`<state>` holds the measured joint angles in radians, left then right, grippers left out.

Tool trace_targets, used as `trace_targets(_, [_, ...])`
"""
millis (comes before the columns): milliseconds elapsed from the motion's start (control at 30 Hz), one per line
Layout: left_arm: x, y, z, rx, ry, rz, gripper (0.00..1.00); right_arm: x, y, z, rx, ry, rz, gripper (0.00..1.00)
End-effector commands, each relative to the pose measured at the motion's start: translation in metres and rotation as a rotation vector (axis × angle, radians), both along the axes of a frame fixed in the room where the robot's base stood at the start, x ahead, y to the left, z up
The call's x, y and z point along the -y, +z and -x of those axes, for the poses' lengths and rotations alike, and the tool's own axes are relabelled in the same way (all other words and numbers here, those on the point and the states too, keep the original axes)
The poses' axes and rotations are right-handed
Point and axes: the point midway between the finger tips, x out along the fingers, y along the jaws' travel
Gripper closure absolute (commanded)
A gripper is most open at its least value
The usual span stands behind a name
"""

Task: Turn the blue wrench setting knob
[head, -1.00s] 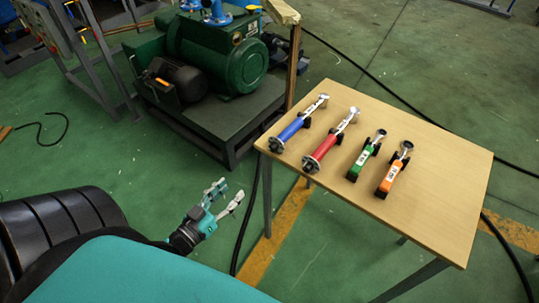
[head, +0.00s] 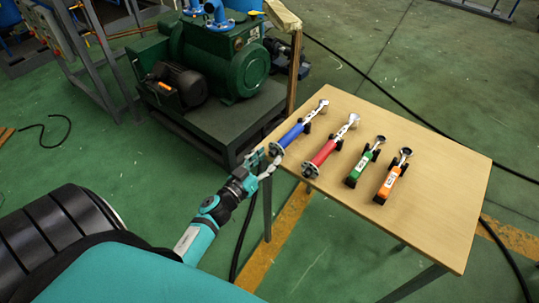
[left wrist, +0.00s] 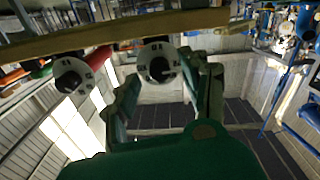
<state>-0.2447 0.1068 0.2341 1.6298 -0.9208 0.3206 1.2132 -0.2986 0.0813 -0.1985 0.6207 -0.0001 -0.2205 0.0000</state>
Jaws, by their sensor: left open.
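The blue wrench (head: 292,135) lies on the wooden table near its left edge, its round setting knob (head: 275,149) facing my left arm. In the left wrist view, a white-faced dial with a black centre, apparently the blue wrench's setting knob (left wrist: 157,62), shows between the two fingers. My left gripper (head: 265,163) is open at the table's left edge, close to that knob. Contact cannot be told. My right gripper is not in view.
The red wrench (head: 325,151) lies beside the blue one; its dial (left wrist: 73,75) shows left in the wrist view. Green (head: 359,168) and orange (head: 387,183) wrenches lie farther right on the table (head: 440,210). A green pump (head: 235,65) stands behind.

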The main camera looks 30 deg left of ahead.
Motion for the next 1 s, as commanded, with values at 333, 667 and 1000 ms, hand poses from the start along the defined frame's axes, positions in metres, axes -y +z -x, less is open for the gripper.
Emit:
trace_targets(333, [0.0007,-0.0001,-0.0155,-0.001,0.000,0.000,0.53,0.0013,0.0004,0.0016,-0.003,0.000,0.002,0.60])
trace_targets(667, [0.0008,0.0000,-0.0152,0.000,0.000,0.000,0.80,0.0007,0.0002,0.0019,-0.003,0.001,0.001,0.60])
trace_targets(1000, [0.0007,0.0000,-0.0151,0.000,0.000,-0.003,1.00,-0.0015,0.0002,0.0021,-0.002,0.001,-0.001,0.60])
